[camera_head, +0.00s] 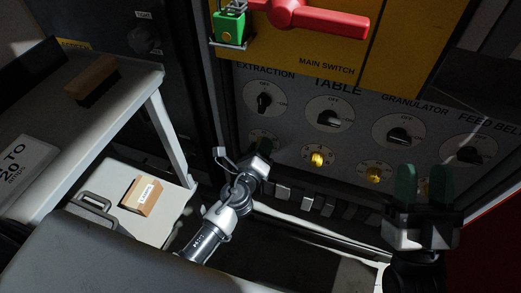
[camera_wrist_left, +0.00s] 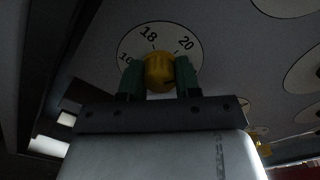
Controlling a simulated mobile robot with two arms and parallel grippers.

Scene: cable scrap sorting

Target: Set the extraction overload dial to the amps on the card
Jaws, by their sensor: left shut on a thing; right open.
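The extraction overload dial has a yellow knob (camera_wrist_left: 159,72) on a white round scale (camera_wrist_left: 133,45). In the left wrist view 18 and 20 read clearly and 16 is partly covered at the left. My left gripper (camera_wrist_left: 160,78) is shut on the knob, one green finger each side. I cannot tell where the knob points. In the head view my left gripper (camera_head: 262,140) reaches below the EXTRACTION switch (camera_head: 264,101) and hides most of the dial. The card (camera_head: 24,168), cut by the left edge, reads "TO 20 amps". My right gripper (camera_head: 424,187) is open and empty before the panel's right side.
Other yellow dials (camera_head: 317,159) line the panel beside it, under black rotary switches (camera_head: 328,117). A red main switch handle (camera_head: 310,17) and green padlock (camera_head: 229,24) sit above. A grey table (camera_head: 120,75) holds a wooden brush (camera_head: 92,80).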

